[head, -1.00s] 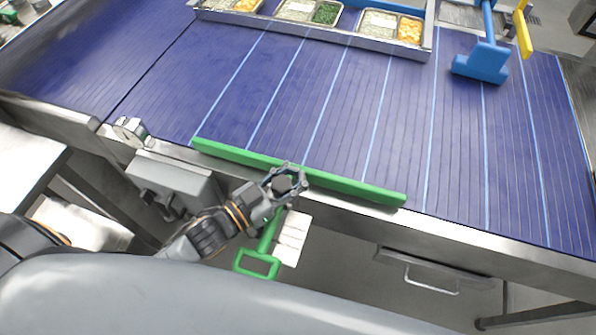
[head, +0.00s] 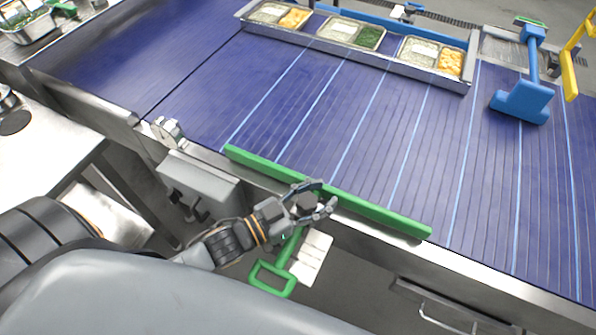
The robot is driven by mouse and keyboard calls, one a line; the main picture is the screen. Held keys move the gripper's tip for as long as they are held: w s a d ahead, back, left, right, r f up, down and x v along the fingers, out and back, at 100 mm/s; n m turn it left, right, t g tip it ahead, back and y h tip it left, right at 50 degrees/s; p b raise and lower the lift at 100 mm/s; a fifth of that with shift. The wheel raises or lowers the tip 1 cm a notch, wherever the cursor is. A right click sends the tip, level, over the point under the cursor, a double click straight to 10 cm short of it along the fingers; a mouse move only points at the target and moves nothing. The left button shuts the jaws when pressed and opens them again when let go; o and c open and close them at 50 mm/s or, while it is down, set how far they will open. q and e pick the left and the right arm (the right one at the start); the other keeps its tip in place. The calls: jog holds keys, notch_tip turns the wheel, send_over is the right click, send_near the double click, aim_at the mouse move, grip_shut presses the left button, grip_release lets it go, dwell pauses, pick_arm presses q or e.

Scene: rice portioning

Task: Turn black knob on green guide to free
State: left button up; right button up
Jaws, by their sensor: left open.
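The green guide (head: 375,214) is a long bar along the near edge of the blue conveyor belt. The black knob (head: 306,201) shows at the middle of the guide, between the fingers of my left gripper (head: 326,197). The gripper is open around or just above the knob; I cannot tell whether the fingers touch it. A green handle (head: 272,278) hangs below the guide, beside a white label card (head: 312,258). My right gripper is not in view.
The blue belt (head: 250,95) is bare in front of the guide. A metal tray rail (head: 385,66) with several food containers stands at the back. A grey box (head: 200,178) is mounted left of my gripper.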

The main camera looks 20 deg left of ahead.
pick_arm(q)
jog(key=v, duration=1.1)
jog(key=shift+a, duration=0.15)
